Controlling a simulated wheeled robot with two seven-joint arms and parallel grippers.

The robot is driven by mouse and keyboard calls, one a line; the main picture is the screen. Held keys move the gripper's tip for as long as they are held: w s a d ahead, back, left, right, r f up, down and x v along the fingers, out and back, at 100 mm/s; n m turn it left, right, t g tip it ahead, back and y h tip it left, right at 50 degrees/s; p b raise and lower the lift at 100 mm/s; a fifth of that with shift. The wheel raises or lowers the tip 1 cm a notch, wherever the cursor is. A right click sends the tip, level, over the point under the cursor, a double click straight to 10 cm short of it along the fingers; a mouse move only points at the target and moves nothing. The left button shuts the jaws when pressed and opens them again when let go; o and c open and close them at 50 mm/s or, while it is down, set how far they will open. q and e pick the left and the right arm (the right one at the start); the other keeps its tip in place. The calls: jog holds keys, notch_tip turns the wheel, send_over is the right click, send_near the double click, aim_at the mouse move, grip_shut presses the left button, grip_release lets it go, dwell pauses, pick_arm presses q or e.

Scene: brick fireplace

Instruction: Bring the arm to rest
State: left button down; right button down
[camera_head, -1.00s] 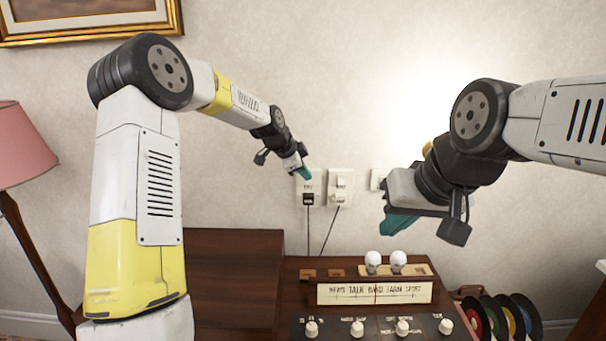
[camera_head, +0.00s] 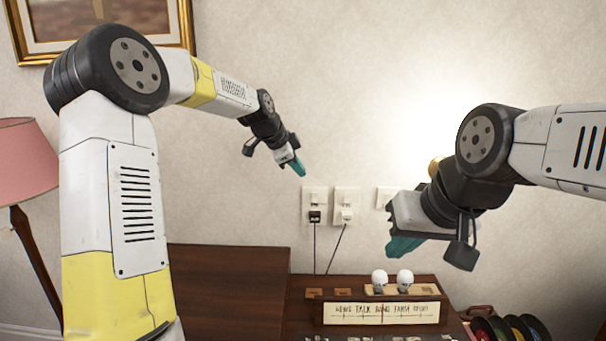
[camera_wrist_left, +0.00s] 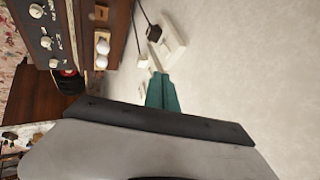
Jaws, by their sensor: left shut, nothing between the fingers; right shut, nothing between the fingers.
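My left gripper (camera_head: 298,168) has teal fingers that are shut and empty. In the head view it hangs in front of the wall, up and to the left of the wall sockets. In the left wrist view its teal fingers (camera_wrist_left: 162,92) are together, with the sockets beyond them. My right gripper (camera_head: 400,246) also has teal fingers, shut and empty. It points down and left in front of the wall, above the right part of the radio panel. Neither gripper touches anything that I can see.
A wooden cabinet (camera_head: 225,290) stands below, with a lettered panel (camera_head: 382,313) and two white bulbs (camera_head: 380,278). Wall sockets (camera_head: 315,205) have a plug and cords. A pink lamp (camera_head: 28,160) stands left, a gold-framed picture (camera_head: 187,25) hangs above, and coloured discs (camera_head: 505,328) sit low right.

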pick_arm(q)
jog(key=s+a+n+y, duration=0.1)
jog(key=s+a+n, duration=0.2)
jog(key=s, duration=0.9)
jog(key=s+a+n+y, duration=0.1)
jog(key=s+a+n, duration=0.3)
jog(key=s, duration=0.9)
jog(key=s+a+n, duration=0.3)
jog(key=s+n, duration=0.6)
jog(key=s, duration=0.4)
jog(key=shift+a+r+y, duration=0.3)
jog(key=shift+y, duration=0.1)
jog(key=shift+s, duration=0.1)
